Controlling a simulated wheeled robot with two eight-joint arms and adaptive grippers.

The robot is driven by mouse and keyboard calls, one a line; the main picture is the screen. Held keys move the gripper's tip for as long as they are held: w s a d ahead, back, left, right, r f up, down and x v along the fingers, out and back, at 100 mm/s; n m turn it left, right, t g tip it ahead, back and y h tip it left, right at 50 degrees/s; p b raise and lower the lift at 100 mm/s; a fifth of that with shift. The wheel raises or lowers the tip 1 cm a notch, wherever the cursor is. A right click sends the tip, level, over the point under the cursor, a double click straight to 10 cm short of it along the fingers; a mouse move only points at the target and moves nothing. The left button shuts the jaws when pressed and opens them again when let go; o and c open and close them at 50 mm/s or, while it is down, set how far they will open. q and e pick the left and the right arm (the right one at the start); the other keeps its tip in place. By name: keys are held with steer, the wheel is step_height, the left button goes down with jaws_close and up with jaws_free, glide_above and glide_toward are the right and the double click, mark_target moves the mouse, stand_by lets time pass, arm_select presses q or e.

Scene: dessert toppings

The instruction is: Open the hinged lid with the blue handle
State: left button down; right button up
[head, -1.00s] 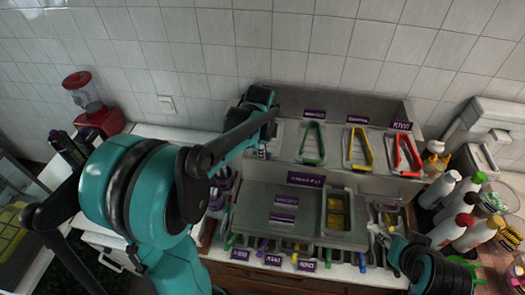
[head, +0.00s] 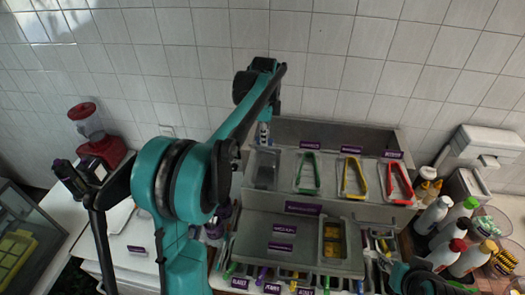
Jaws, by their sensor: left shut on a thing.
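My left gripper (head: 264,133) is at the back left of the topping station, shut on the blue handle, which shows only as a small blue patch between the fingers. The bay (head: 265,169) just in front of it looks like an uncovered grey pan, so the hinged lid seems raised. The lid panel itself is hard to make out behind my gripper. My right gripper (head: 387,268) is low at the right front of the station, partly cut off, and its fingers are too small to read.
An open tray with yellow food (head: 335,240) is in front. Several bottles (head: 452,232) stand at the right. A red blender (head: 100,150) is at the left.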

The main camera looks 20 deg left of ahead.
arm_select(q)
steer(key=w+a+r+p, duration=0.2)
steer(key=w, duration=0.7)
steer(key=shift+w+a+r+p, duration=0.15)
steer(key=shift+a+r+p, duration=0.05)
steer(key=shift+p, duration=0.15)
arm_select(e)
steer(key=r, duration=0.2)
steer(key=shift+w+r, duration=0.25)
steer(key=shift+r, duration=0.15)
arm_select(q)
steer(key=shift+w+f, duration=0.1)
arm_select(e)
steer(key=shift+w+a, duration=0.1)
arm_select(q)
steer(key=c, duration=1.5)
jaws_free()
steer(key=shift+o, duration=0.2)
step_height(320, 180, up, 12)
steer(key=shift+s, duration=0.35)
